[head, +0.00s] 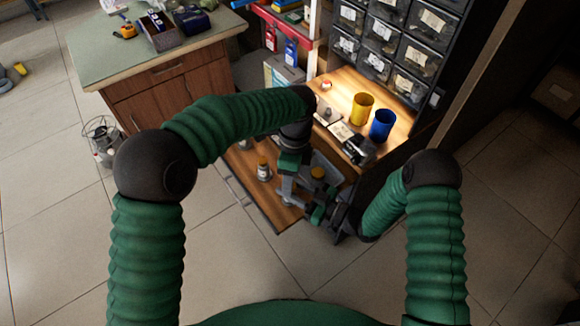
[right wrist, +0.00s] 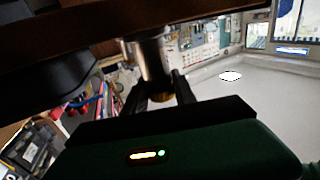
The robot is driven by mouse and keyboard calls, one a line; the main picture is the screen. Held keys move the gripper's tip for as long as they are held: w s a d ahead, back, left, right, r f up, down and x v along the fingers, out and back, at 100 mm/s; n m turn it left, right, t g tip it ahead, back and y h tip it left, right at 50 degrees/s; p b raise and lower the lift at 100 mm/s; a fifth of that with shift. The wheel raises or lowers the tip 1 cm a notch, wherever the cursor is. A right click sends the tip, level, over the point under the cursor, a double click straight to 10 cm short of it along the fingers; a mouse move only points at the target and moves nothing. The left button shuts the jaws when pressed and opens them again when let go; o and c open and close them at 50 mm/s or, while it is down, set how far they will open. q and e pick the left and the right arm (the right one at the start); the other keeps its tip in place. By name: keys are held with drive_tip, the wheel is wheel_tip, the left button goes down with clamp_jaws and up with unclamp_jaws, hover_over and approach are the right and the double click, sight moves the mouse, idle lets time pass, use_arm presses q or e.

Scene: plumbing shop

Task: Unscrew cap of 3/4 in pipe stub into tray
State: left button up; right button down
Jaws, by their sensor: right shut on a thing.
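In the right wrist view a metal pipe stub (right wrist: 152,60) extends from a brown wooden surface at the top of the picture. A brass-coloured cap (right wrist: 160,96) is at its lower end in that picture. My right gripper (right wrist: 157,97) has its dark fingers on either side of the cap and is shut on it. In the head view my right gripper (head: 320,212) is low at the bench's front edge, partly covered by dark arm parts. A grey tray (head: 328,164) shows partly behind the grippers.
A yellow cup (head: 361,108) and a blue cup (head: 382,125) stand on the lit bench below several parts drawers (head: 380,35). A green-topped cabinet (head: 95,45) is at the upper left. The floor is open.

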use_arm(q)
drive_tip(key=m, duration=1.1)
drive_tip(key=shift+w+r+m, duration=0.15)
drive_tip(key=shift+m, duration=0.25)
drive_tip(key=m, duration=0.3)
drive_tip(key=shift+w+r, duration=0.25)
drive_tip(key=shift+r, duration=0.1)
drive_tip(key=m, duration=0.2)
drive_tip(key=r+m, duration=0.1)
drive_tip(key=m, duration=0.1)
drive_tip(key=w+m+t, duration=0.1)
drive_tip(key=m, duration=0.1)
drive_tip(key=shift+w+r+h, duration=0.1)
drive_tip(key=shift+r+h, duration=0.2)
drive_tip(key=shift+r, duration=0.1)
drive_tip(key=shift+m, duration=0.4)
wheel_tip(320, 180, down, 8)
drive_tip(key=shift+w+r, duration=0.1)
clamp_jaws()
drive_tip(key=shift+o, duration=0.4)
unclamp_jaws()
